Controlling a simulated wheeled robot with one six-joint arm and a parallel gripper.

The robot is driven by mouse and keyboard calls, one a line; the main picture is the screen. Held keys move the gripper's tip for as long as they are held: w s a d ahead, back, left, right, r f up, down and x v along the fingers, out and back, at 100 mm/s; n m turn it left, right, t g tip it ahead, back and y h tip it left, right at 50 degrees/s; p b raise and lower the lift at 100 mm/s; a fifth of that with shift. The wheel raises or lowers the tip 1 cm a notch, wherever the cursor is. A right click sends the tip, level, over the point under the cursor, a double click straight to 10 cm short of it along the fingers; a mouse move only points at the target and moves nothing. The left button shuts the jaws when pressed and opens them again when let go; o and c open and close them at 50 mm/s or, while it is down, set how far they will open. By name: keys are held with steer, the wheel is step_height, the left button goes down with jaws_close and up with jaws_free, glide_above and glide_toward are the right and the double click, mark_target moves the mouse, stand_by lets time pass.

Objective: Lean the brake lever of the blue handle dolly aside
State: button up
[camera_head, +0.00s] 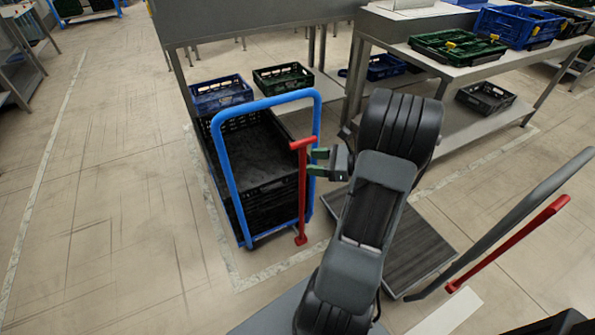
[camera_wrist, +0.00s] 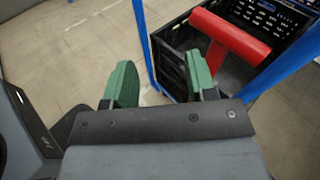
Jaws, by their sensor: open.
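The blue handle dolly (camera_head: 222,178) carries a stack of black crates (camera_head: 265,165). Its red brake lever (camera_head: 302,195) stands nearly upright with a T-shaped top. In the wrist view the T-top of the brake lever (camera_wrist: 232,38) is at the upper right, beyond the right finger. My gripper (camera_head: 316,162) is open and empty, its green fingers pointing at the upper part of the lever. Whether a finger touches the lever cannot be told.
A second dolly with a dark handle (camera_head: 505,215), a bare dark deck (camera_head: 405,245) and its own red lever (camera_head: 515,240) stands at the right. Grey workbenches (camera_head: 450,70) with blue and green crates are behind. The floor left of the blue dolly is clear.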

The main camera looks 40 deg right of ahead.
steer(key=s+d+f+m+t+h+b, duration=0.1)
steer(key=d+f+m+t+h+b, duration=0.15)
steer(key=d+f+m+t, duration=0.35)
steer(key=w+a+r+n+g+b, duration=0.1)
steer(key=w+a, duration=0.4)
steer(key=w, duration=0.6)
steer(key=shift+w+r+g+b, duration=0.15)
steer(key=shift+w+g+b, duration=0.25)
steer(key=shift+b, duration=0.25)
steer(key=shift+s, duration=0.1)
jaws_close()
